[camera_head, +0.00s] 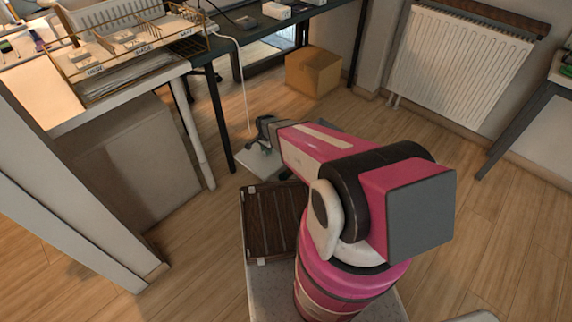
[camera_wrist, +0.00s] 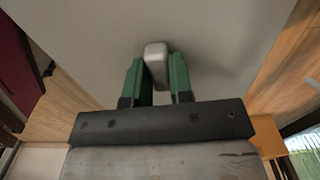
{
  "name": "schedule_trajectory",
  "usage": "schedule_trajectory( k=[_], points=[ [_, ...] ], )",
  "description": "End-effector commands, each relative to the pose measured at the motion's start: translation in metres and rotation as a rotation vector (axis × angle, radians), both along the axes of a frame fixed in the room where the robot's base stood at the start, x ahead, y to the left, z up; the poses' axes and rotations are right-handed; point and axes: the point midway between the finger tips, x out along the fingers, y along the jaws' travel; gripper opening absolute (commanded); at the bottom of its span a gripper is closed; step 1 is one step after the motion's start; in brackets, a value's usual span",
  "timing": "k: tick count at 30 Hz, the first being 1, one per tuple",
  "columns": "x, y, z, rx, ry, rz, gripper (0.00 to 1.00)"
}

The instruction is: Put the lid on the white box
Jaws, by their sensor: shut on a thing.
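My gripper (camera_wrist: 156,68) has green fingers, one on each side of a pale rounded knob (camera_wrist: 155,53), and is shut on it. The knob stands on a broad, flat, pale lid (camera_wrist: 225,45), which fills much of the wrist view. In the head view my gripper (camera_head: 263,143) is at the far end of my outstretched arm, and the lid (camera_head: 257,166) shows just beyond the brown slatted piece. My arm hides part of the lid. I cannot make out for certain which thing is the white box; a pale bin (camera_head: 105,15) stands on the desk at upper left.
A brown slatted piece (camera_head: 270,222) lies beside my arm's base. A desk with a wire rack (camera_head: 135,45) is at left, with a grey cabinet (camera_head: 130,165) below. A cardboard box (camera_head: 313,72) stands behind on the floor. A radiator (camera_head: 455,65) is at right. Floor at right is clear.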

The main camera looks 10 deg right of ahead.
Motion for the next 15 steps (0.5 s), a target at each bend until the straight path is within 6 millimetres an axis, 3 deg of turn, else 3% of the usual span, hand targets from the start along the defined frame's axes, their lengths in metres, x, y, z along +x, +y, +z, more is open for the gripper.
schedule_trajectory(
  k=[5,15],
  points=[
    [0.0,-0.004,-0.017,-0.001,0.001,-0.019,0.0],
    [0.024,-0.063,-0.055,-0.001,0.001,-0.021,0.0]
  ],
)
